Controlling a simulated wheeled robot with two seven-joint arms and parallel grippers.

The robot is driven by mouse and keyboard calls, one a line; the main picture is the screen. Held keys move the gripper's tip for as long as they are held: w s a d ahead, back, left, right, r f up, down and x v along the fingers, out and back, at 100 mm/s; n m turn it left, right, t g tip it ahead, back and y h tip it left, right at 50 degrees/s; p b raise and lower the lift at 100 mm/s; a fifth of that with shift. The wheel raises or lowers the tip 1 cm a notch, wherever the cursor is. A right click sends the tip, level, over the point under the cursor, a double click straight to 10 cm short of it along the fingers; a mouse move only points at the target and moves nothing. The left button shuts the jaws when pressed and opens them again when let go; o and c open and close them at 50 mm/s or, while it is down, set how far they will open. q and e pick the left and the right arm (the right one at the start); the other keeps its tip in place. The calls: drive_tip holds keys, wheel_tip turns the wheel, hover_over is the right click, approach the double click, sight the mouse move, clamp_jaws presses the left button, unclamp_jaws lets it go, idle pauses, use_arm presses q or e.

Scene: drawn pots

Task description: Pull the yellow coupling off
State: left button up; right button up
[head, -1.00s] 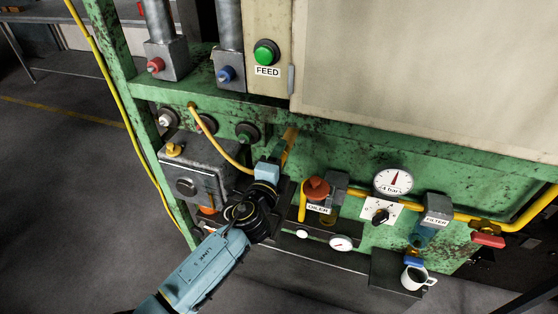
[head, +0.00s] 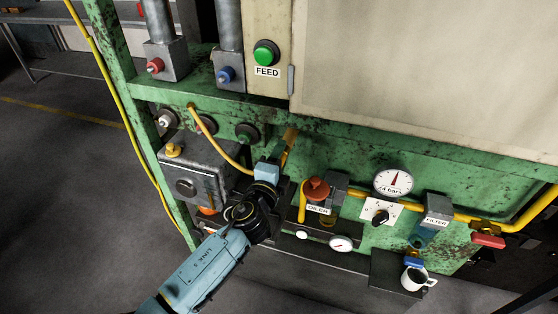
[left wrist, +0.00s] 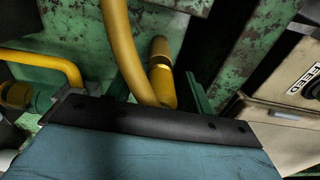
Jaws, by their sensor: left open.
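The yellow coupling (head: 291,133) shows in the head view as a short yellow piece on the green machine panel, just beyond my left gripper (head: 278,150). In the left wrist view the coupling (left wrist: 161,80) is a yellow stub with a brass-coloured band, where the thick yellow hose (left wrist: 121,45) bends up to it. My left gripper is open, its jaws around or close beside the coupling; its dark body hides the lower end, so I cannot tell whether they touch. My right gripper is not in view.
A grey box (head: 190,185) stands left of my gripper. The oiler (head: 316,190), pressure gauge (head: 393,181) and filter (head: 436,212) sit close on the right. A mug (head: 415,278) stands on a low ledge. Open floor (head: 60,170) lies to the left.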

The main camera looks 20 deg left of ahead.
use_arm(q)
drive_tip(key=shift+w+a+r, duration=0.1)
drive_tip(key=shift+w+r, duration=0.1)
drive_tip(key=shift+r, duration=0.2)
drive_tip(key=shift+c, duration=0.3)
clamp_jaws()
drive_tip(key=shift+s+f, duration=0.25)
drive_tip(key=shift+s, duration=0.05)
drive_tip(key=shift+s+f, duration=0.1)
drive_tip(key=shift+s, duration=2.45)
